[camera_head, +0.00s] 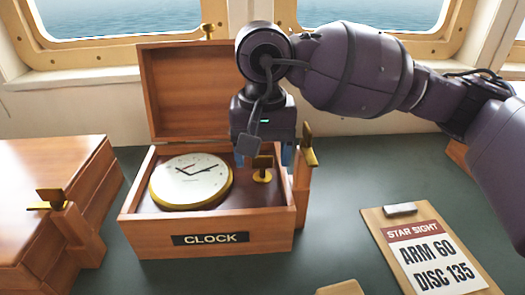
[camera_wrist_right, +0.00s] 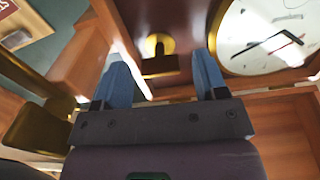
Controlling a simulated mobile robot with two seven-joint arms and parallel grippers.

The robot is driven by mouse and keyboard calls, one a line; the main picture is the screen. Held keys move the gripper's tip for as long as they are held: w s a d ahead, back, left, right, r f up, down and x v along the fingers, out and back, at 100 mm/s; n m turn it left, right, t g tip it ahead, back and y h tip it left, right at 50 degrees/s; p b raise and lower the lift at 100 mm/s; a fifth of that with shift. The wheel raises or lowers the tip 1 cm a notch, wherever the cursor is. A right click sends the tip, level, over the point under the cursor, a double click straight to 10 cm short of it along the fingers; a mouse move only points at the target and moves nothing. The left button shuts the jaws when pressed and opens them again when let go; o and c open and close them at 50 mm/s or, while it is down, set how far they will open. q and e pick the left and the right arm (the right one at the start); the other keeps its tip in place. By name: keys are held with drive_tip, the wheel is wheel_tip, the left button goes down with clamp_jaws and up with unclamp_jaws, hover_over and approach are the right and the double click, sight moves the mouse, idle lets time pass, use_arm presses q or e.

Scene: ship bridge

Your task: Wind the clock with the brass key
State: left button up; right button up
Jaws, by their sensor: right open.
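The clock (camera_head: 190,178) has a white dial with a gold rim and lies face up in an open wooden box labelled CLOCK; it also shows in the right wrist view (camera_wrist_right: 262,40). The brass key (camera_head: 263,170) stands in the box to the right of the dial, with a flat crosspiece above a round base; it also shows in the right wrist view (camera_wrist_right: 160,64). My right gripper (camera_head: 264,158) is open above the box, its blue fingertips on either side of the key, with gaps visible. Whether the key sits in a hole is hidden. My left gripper is out of view.
The raised lid (camera_head: 185,95) stands behind the clock. A wooden post with a brass piece (camera_head: 308,148) is close to the box's right side. A wooden case (camera_head: 45,165) and another brass-topped post (camera_head: 75,230) are left. A STAR SIGHT clipboard (camera_head: 425,250) lies right.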

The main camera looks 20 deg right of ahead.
wheel_tip(320, 180, up, 11)
drive_tip(key=p, duration=0.1)
idle(0.4)
drive_tip(key=shift+f, duration=0.1)
idle(0.3)
